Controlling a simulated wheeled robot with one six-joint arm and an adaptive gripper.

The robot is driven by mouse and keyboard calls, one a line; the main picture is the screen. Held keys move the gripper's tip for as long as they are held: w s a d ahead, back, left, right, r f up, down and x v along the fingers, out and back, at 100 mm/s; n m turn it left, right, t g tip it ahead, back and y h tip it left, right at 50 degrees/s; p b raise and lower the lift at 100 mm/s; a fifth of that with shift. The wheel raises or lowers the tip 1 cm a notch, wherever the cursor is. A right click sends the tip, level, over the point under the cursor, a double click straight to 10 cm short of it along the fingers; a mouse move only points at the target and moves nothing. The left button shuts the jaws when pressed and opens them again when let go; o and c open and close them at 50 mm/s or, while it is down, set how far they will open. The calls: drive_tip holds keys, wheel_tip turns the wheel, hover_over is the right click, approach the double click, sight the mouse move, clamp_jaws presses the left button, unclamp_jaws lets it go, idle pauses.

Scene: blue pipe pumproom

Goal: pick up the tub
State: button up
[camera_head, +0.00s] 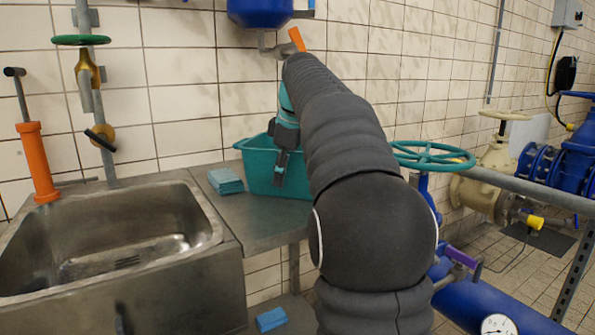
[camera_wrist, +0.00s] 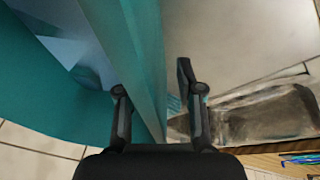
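The tub (camera_head: 258,172) is a teal open container standing on the grey metal counter, against the tiled wall. My arm hides its right part in the head view. My gripper (camera_head: 283,160) points down at the tub's near side. In the wrist view my gripper (camera_wrist: 158,95) is open. The tub's teal wall (camera_wrist: 138,60) runs between the two fingers, with a visible gap to the right finger. I cannot tell whether the left finger touches the wall. The tub's inside shows at the upper left with pale blue shapes.
A teal stack of cloths (camera_head: 226,181) lies left of the tub. A metal sink (camera_head: 215,222) adjoins the counter (camera_head: 262,222). A blue cloth (camera_head: 271,319) lies lower down. A green handwheel (camera_head: 432,156) and blue pipes stand right of my arm. A blue vessel (camera_head: 260,12) hangs above.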

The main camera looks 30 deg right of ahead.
clamp_jaws()
drive_tip(key=shift+r, duration=0.25)
